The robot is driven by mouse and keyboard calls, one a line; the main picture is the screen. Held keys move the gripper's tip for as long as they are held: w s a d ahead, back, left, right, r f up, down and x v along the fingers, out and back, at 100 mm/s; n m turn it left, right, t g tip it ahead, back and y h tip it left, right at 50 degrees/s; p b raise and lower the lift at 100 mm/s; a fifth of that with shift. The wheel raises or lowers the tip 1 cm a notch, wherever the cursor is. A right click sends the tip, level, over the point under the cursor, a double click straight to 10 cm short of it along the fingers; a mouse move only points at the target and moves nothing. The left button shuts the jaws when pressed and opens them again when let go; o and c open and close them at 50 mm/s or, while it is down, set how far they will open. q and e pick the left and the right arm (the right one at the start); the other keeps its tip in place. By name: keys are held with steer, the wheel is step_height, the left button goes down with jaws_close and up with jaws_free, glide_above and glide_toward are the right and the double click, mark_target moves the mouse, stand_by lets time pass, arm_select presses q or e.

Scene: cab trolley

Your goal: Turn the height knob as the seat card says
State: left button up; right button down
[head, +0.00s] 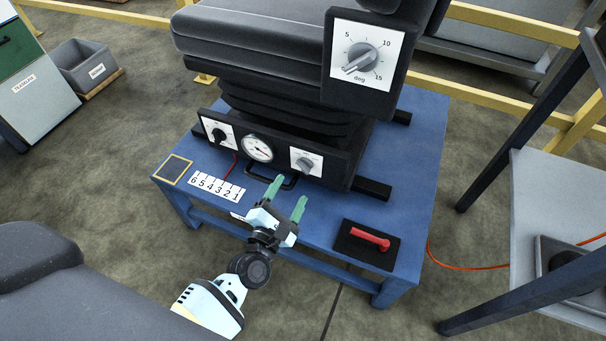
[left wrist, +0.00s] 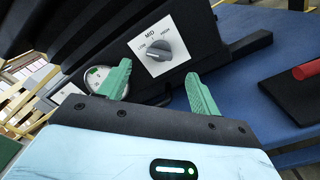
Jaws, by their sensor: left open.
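A grey knob (head: 306,162) sits on a white plate at the right of the seat base's front panel. In the left wrist view this knob (left wrist: 158,50) has MID above it and what look like LOW and HIGH at its sides. A black knob (head: 218,134) sits at the panel's left; its label is too small to read. I cannot confirm which is the height knob. No readable seat card shows. My left gripper (head: 289,190) is open and empty, its green fingers just in front of the panel, apart from the grey knob. My right gripper is not in view.
A round gauge (head: 258,149) sits between the knobs, above a black handle. A larger degree dial (head: 358,58) is on the seat's side. The blue trolley top (head: 325,215) carries a numbered strip (head: 216,187), a yellow-framed square (head: 173,169) and a red lever (head: 370,238) on a black pad.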

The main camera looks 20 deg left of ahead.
mark_target(303, 169)
arm_select(q)
steer(key=w+b, duration=0.1)
steer(key=w, duration=0.5)
steer(key=shift+w+d, duration=0.15)
steer(key=shift+w, duration=0.75)
steer(key=shift+c, duration=1.1)
steer(key=c, duration=0.8)
steer(key=shift+o, duration=0.2)
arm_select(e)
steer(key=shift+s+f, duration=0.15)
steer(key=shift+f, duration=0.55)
